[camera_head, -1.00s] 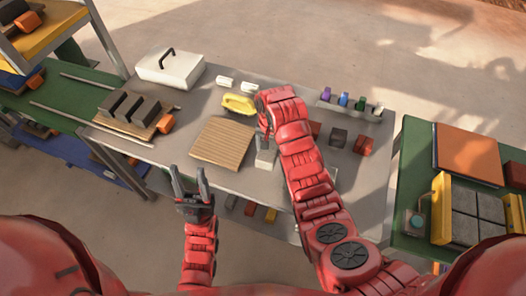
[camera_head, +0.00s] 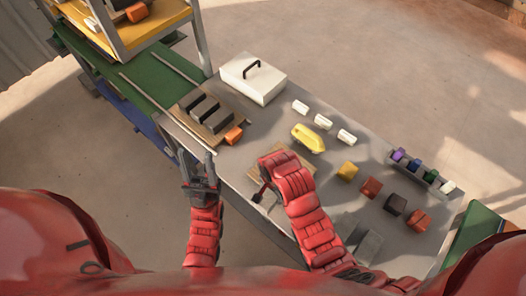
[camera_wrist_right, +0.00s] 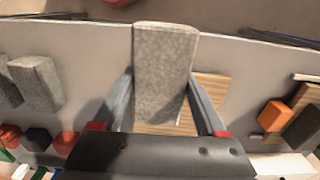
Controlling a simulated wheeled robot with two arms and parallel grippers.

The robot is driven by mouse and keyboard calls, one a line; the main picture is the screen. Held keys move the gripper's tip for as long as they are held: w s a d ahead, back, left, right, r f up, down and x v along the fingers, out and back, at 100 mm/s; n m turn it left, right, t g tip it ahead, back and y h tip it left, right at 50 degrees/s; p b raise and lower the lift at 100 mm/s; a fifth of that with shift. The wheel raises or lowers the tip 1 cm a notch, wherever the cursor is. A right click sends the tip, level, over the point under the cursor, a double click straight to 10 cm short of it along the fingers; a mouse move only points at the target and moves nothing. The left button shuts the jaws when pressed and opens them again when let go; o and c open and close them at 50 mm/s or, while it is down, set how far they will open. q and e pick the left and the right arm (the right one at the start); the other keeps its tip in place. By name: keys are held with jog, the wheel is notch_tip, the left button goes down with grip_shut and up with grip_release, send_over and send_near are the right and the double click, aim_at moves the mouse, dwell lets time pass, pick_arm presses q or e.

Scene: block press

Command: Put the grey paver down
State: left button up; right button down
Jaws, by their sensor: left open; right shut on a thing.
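My right gripper (camera_wrist_right: 158,103) is shut on a grey paver (camera_wrist_right: 165,65), a speckled block gripped between its two fingers. In the right wrist view a slatted wooden board (camera_wrist_right: 212,90) shows behind the paver; I cannot tell whether they touch. In the head view my right gripper (camera_head: 260,188) is over the near-left part of the wooden board (camera_head: 299,158), and my red forearm hides much of the board; the paver is not clearly visible there. My left gripper (camera_head: 197,162) is open and empty, left of the board, by the table's near edge.
Dark blocks on a small board (camera_head: 232,113) and an orange block (camera_head: 233,135) are at the left. A white case (camera_head: 254,80) is at the back.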

jog(key=w+b, duration=0.3)
jog(key=w, duration=0.1)
jog(key=w+f+b, duration=0.1)
jog(key=w+b, duration=0.2)
jog(key=w, duration=0.1)
jog(key=w+b, duration=0.3)
jog(key=w, duration=0.2)
jog(key=shift+w+f, duration=0.1)
jog(key=shift+f, duration=0.25)
jog(key=shift+w+r+p, duration=0.35)
jog(key=shift+w+p, duration=0.3)
jog(key=shift+w, duration=0.2)
jog(key=shift+w+f, duration=0.2)
jog(key=shift+w, duration=0.25)
jog(key=shift+s+f+p, duration=0.1)
jog(key=shift+f+p, duration=0.7)
jog(key=shift+p, duration=0.15)
jog(key=shift+f+p, duration=0.35)
jog(key=shift+f, duration=0.6)
jog(key=shift+f, duration=0.1)
jog(key=shift+c, duration=0.2)
grip_release()
jog(key=shift+o, duration=0.2)
